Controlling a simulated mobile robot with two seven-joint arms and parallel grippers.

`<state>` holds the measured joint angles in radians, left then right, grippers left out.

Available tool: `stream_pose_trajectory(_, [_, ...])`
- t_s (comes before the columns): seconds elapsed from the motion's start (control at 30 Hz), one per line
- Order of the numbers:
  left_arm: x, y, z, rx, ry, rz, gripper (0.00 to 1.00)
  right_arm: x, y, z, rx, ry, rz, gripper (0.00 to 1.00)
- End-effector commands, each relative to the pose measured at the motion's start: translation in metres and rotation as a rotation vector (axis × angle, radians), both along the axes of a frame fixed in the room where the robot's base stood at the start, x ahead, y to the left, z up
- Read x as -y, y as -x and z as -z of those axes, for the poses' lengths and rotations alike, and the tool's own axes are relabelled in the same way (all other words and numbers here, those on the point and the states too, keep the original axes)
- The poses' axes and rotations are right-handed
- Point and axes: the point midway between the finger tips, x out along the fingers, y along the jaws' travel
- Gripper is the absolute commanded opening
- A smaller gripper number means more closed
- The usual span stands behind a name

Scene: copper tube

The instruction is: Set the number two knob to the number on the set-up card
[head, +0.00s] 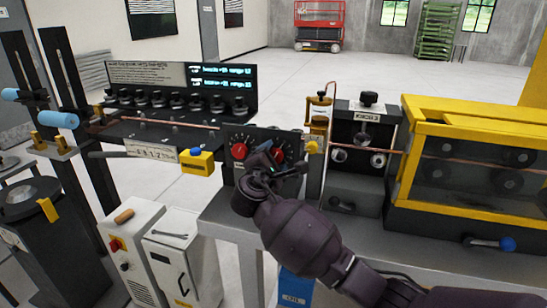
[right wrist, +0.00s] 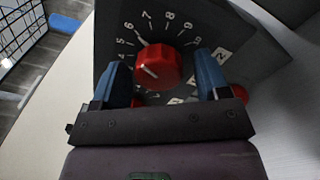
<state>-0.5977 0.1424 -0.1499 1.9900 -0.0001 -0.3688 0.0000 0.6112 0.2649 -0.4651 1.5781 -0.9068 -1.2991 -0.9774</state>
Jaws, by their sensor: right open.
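A dark panel (head: 228,136) carries two red knobs in the head view, a left one (head: 239,151) and a right one (head: 278,155) beside my right gripper (head: 267,170). In the right wrist view a red knob (right wrist: 158,68) sits between the blue fingers of my open right gripper (right wrist: 165,78), with a gap on each side. Its dial has numbers from about 4 to 10. A white mark above left of the knob lies near 6. A tag (right wrist: 221,54) reading 2 is beside the dial. A white card (head: 150,149) with small digits hangs left of the panel. My left gripper is not in view.
A yellow-framed guard (head: 465,119) stands at the right. A black board (head: 180,88) with small lit text and several dark knobs is behind.

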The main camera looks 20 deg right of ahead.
Motion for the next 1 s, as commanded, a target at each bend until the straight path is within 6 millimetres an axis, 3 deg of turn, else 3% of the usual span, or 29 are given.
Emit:
stream_pose_trajectory(0.37, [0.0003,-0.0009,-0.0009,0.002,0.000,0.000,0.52,0.0035,-0.0048,0.0002,0.000,-0.001,0.001,0.69])
stream_pose_trajectory(0.7, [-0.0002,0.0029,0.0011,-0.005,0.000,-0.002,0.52,0.0034,-0.0046,0.0003,0.000,-0.001,0.001,0.20])
stream_pose_trajectory(1.0, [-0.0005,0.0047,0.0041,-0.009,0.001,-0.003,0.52,0.0034,-0.0045,0.0010,0.019,-0.031,0.001,0.19])
